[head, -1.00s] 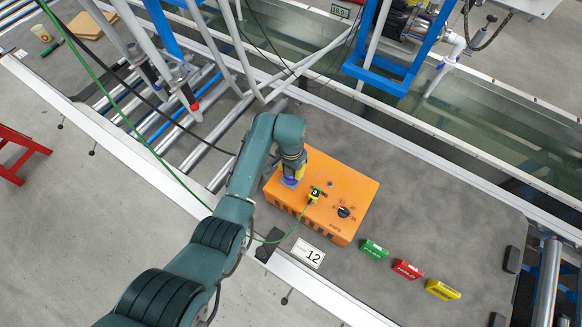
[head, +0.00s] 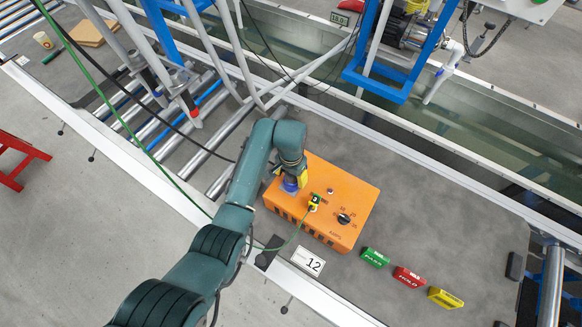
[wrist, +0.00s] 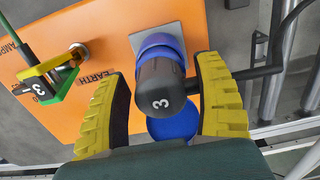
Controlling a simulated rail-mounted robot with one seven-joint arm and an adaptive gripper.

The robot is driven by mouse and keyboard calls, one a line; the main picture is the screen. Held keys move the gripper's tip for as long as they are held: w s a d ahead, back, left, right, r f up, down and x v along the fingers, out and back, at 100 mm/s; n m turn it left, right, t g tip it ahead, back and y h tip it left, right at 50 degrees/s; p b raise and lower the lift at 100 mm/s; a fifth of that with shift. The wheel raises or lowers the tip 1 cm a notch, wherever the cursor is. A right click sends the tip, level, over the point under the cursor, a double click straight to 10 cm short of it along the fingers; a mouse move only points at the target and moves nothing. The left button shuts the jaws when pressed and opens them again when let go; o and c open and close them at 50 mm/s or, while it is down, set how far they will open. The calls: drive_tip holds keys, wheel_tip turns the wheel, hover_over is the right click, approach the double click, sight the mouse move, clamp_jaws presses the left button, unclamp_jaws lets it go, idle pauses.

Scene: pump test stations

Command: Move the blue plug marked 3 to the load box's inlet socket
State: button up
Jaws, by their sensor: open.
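The blue plug marked 3 (wrist: 160,88) has a black body and a blue collar. In the wrist view its collar end sits at the blue inlet socket (wrist: 157,42) on a grey plate on the orange load box (wrist: 100,30); how deep it sits cannot be told. A round blue flap shows below the plug. My gripper (wrist: 162,70) is open, with its yellow ribbed fingers on either side of the plug. In the head view my gripper (head: 302,172) is over the left part of the load box (head: 350,195), and blue shows beneath it (head: 290,184).
A green and yellow clamp marked 3 (wrist: 52,78) is on the earth post beside the socket. A black cable (wrist: 258,70) leaves the plug to the right. Green, red and yellow signs (head: 408,277) and a number 12 card (head: 308,261) stand near the box.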

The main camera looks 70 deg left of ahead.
wheel_tip(320, 180, up, 11)
idle(0.8)
